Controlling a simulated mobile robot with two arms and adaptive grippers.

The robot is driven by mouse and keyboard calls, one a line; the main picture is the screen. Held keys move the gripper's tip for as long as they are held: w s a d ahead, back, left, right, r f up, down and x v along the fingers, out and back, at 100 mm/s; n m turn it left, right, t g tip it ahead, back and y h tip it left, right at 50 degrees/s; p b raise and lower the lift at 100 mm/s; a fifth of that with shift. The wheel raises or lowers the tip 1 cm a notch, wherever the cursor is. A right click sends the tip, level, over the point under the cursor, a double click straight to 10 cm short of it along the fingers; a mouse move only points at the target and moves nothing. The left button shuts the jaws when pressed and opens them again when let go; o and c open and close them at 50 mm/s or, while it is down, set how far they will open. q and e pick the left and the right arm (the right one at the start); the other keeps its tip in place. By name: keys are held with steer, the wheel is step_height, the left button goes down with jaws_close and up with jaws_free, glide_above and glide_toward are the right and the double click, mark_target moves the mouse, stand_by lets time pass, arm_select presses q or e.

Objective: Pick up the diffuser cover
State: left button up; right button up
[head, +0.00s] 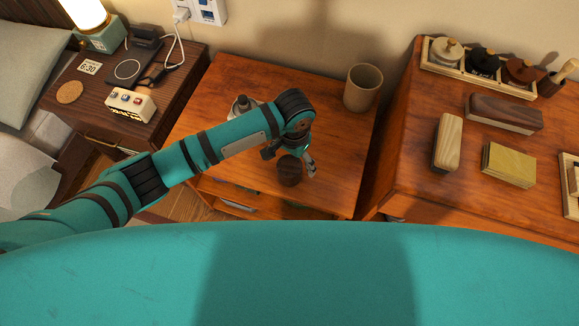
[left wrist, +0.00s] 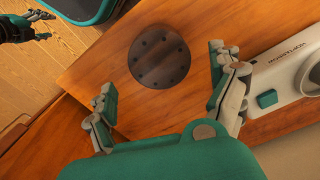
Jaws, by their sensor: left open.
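The diffuser cover appears to be the dark brown round piece (head: 290,170) with a ring of small holes in its top. It sits on the wooden table (head: 340,140). In the left wrist view the dark cover (left wrist: 159,57) lies ahead of my fingers, near the table's edge. My left gripper (head: 290,155) is above the table close to the cover. In the left wrist view its two fingers (left wrist: 163,80) are spread wide and empty, one on each side of the cover's line.
A beige cup (head: 362,88) stands at the table's back right. A bottle-like object (head: 242,105) is partly hidden behind my left arm. A white device (left wrist: 290,75) lies right of my fingers in the left wrist view. A higher dresser (head: 410,150) with boxes stands right.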

mark_target(291, 164)
arm_select(q)
steer(key=f, duration=0.4)
steer(key=shift+s+a+f, duration=0.15)
steer(key=shift+a+f, duration=0.05)
steer(key=shift+a, duration=0.05)
steer(key=shift+c, duration=0.3)
steer(key=c, duration=1.2)
